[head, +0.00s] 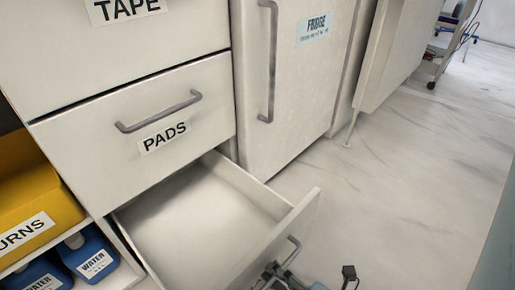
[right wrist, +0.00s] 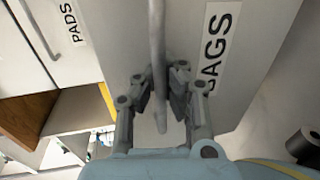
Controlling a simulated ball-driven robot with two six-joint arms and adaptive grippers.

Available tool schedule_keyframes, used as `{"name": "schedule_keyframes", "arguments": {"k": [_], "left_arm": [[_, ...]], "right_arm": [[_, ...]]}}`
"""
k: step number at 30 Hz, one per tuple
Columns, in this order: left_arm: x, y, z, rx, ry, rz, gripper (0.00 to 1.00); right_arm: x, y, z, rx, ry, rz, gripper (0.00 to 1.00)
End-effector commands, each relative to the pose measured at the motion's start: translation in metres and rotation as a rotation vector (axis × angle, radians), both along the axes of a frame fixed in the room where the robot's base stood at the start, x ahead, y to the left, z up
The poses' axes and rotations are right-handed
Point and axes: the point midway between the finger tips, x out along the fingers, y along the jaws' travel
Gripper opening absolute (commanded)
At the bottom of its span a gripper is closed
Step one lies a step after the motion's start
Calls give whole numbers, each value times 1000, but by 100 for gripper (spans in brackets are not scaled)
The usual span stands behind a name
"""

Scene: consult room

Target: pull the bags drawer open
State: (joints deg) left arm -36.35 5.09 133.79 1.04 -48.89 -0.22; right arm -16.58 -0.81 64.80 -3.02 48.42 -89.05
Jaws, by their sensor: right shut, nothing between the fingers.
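The bags drawer (head: 205,215) stands pulled out below the pads drawer in the head view, and its inside looks empty. Its front with the BAGS label (right wrist: 217,48) shows in the right wrist view. The bar handle (right wrist: 157,50) on that front runs down to my right gripper (right wrist: 167,85). This gripper is shut with nothing held; its fingertips are right beside the handle, and contact cannot be told. In the head view my right gripper (head: 280,274) is at the bottom edge, by the drawer front, partly cut off. My left gripper is not in view.
The pads drawer (head: 90,140) and tape drawer (head: 60,50) above are closed. The fridge door (head: 300,110) is closed to the right. A yellow bin (head: 30,190) and blue water jugs (head: 90,255) fill shelves at left. The floor (head: 400,190) at right is clear.

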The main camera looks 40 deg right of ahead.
Motion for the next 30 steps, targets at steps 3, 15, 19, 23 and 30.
{"name": "schedule_keyframes", "arguments": {"k": [3, 15, 19, 23, 30], "left_arm": [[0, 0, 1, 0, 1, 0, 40], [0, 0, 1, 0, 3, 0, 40], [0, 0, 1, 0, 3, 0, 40], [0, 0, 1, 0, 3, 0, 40], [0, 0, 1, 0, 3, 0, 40]], "right_arm": [[-9, 0, 1, 1, -2, 0, 0], [-12, -1, 1, 1, -2, 0, 0], [-12, -1, 1, 0, -2, 0, 11], [-12, -1, 0, 0, -1, 0, 28], [-12, -1, 0, 0, -1, 0, 34]]}}
